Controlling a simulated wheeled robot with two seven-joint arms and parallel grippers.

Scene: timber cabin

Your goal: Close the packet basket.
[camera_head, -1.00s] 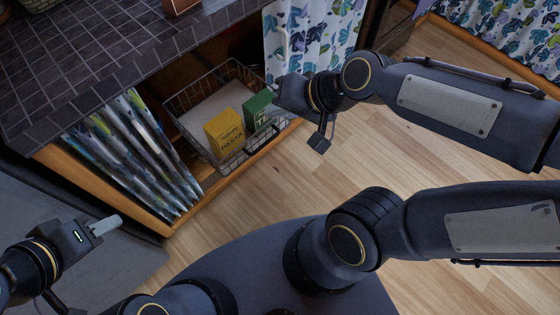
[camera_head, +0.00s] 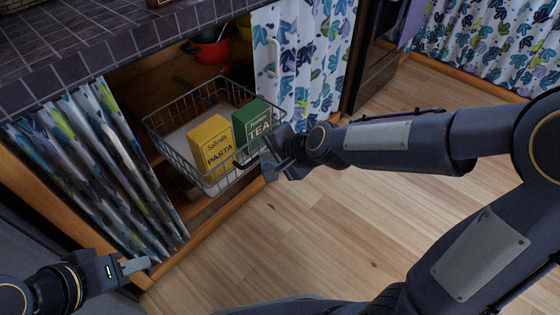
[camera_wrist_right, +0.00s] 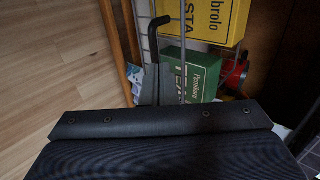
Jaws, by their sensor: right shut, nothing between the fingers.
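The wire packet basket (camera_head: 170,150) sticks out of the cabinet opening between the curtains, pulled forward. It holds a yellow pasta box (camera_head: 211,146) and a green tea box (camera_head: 258,120) near its front. A dark handle (camera_wrist_right: 152,32) is on its front side in the right wrist view. My right gripper (camera_head: 268,160) is shut and empty, at the basket's front right near the tea box; I cannot tell whether it touches the basket. My left gripper (camera_head: 138,265) is at lower left, away from the basket; its finger gap is not clear.
Leaf-patterned curtains hang left (camera_head: 105,165) and right (camera_head: 300,65) of the opening. A red pot (camera_head: 210,48) sits inside the cabinet behind the basket. A tiled counter (camera_head: 120,45) overhangs it. The wooden floor (camera_head: 270,230) in front is clear.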

